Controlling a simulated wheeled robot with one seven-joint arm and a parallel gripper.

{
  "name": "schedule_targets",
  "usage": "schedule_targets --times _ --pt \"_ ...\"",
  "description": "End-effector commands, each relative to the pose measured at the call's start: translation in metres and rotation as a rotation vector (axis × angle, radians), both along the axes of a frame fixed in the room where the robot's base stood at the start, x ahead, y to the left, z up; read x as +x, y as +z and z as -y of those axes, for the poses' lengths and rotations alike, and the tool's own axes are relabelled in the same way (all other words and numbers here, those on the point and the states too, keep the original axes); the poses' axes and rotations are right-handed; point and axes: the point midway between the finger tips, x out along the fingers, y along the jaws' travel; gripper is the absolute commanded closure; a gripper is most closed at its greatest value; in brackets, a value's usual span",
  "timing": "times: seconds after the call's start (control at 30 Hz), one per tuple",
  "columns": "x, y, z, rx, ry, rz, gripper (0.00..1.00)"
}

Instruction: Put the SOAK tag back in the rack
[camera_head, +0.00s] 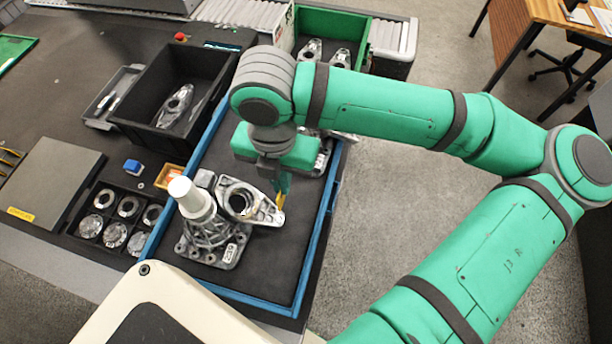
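My gripper (281,186) points down over the right end of a grey metal casting (265,208) in the blue-edged tray. A small yellow piece (281,201) shows right at the fingertips; I cannot tell whether it is held, or whether it is a tag. The fingers are small and partly hidden, so their opening is unclear. A small orange-brown holder (170,176) stands left of the tray with an orange and white piece in it; it may be the tag rack. No SOAK lettering is legible anywhere.
The blue-edged tray (296,292) holds castings and a white-topped cylinder (191,196). Left are a black bin (150,92), a divided black box of metal rings (117,229), a blue block (132,166) and a grey plate (45,180). The tray's front right is clear.

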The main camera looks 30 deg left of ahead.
Motion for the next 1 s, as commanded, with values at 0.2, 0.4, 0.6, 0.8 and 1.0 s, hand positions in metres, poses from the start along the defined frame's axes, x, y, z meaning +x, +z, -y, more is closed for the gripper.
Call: schedule_targets --times 0.2,0.4,0.6,0.8,1.0 --pt "-0.012 0.009 -0.010 0.000 0.002 0.000 1.00" --pt "-0.014 0.020 -0.012 -0.001 0.002 0.001 1.00" --pt "-0.014 0.030 -0.011 0.000 0.000 0.001 1.00" --pt "-0.013 0.040 -0.010 0.000 -0.004 0.001 1.00" --pt "-0.013 0.050 -0.010 0.001 -0.005 0.001 1.00"
